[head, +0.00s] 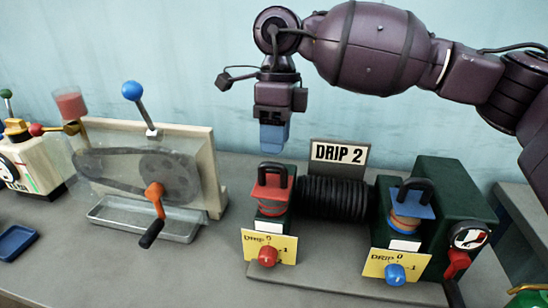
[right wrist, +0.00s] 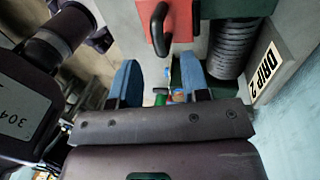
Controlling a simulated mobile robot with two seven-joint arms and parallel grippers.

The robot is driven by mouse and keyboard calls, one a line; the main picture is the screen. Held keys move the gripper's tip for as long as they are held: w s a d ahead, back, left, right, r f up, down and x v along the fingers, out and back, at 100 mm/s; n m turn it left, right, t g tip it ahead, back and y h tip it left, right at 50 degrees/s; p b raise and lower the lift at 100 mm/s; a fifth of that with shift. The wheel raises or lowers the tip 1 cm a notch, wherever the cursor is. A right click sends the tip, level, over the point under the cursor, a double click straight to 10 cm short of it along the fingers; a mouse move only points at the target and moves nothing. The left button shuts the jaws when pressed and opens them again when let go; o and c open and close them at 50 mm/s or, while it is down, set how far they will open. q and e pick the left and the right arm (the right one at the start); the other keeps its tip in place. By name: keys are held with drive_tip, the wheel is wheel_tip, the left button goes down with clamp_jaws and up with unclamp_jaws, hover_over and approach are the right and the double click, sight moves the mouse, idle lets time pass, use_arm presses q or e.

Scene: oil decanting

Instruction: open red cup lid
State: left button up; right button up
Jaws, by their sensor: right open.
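The red cup lid (head: 270,192) sits closed on a green block at the left end of the Drip 2 device, with a dark loop handle (head: 272,172) on top. My left gripper is not in view.
A blue lid (head: 408,207) with a dark handle sits at the device's right end, beyond a black ribbed coil (head: 334,198). The DRIP 2 sign (head: 338,153) stands behind. A belt-and-pulley device (head: 150,172) stands left; bare table lies between.

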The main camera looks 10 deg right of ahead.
sight(273, 175)
drive_tip(key=shift+s+a+f, duration=0.1)
drive_tip(key=shift+s+f, duration=0.1)
drive_tip(key=shift+f, duration=0.8)
drive_tip(key=shift+s+a+f, duration=0.1)
drive_tip(key=shift+s+f, duration=0.05)
drive_tip(key=shift+f, duration=0.85)
clamp_jaws()
